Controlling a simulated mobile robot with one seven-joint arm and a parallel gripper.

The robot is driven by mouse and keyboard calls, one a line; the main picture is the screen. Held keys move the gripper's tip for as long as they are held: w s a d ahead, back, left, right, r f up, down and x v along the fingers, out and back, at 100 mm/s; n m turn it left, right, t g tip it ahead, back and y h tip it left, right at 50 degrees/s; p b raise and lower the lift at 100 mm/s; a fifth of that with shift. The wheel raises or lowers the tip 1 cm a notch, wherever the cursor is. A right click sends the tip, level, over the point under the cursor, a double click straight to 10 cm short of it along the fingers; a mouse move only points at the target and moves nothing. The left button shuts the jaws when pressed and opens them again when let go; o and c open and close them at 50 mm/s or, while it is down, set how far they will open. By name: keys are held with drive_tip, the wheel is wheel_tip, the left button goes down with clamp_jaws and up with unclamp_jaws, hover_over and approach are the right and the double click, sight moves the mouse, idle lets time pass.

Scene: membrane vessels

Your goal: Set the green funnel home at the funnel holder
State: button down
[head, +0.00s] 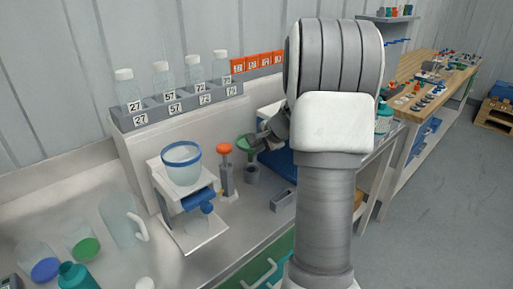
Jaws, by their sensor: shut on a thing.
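The green funnel (245,143) is at the middle of the head view, left of my wrist. My gripper (262,138) is shut on it from the right; my arm hides part of the gripper. The funnel looks upright. Directly below it in the picture is a small grey cup-like holder (252,175), which looks like the funnel holder. I cannot tell whether the funnel's stem is inside the holder or above it.
A grey post with an orange top (225,150) stands close left of the funnel. Further left, a clear blue-rimmed vessel (181,168) sits on a white stand. Numbered bottles stand in a grey rack (160,112) behind. A grey block (283,200) lies in front.

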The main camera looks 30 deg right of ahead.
drive_tip(key=shift+f+b, duration=1.9)
drive_tip(key=shift+f, duration=1)
drive_tip(key=shift+f+b, duration=0.7)
drive_tip(key=shift+b, duration=0.1)
drive_tip(key=shift+f+b, duration=0.3)
drive_tip(key=shift+b, duration=0.1)
drive_tip(key=c, duration=0.9)
unclamp_jaws()
drive_tip(key=shift+s+a+f, duration=0.1)
drive_tip(key=shift+s+f, duration=0.05)
drive_tip(key=shift+f, duration=0.05)
drive_tip(key=shift+c, duration=0.2)
drive_tip(key=p+v, duration=0.3)
drive_tip(key=v, duration=1.5)
drive_tip(key=shift+w+r, duration=0.3)
drive_tip(key=shift+w, duration=0.1)
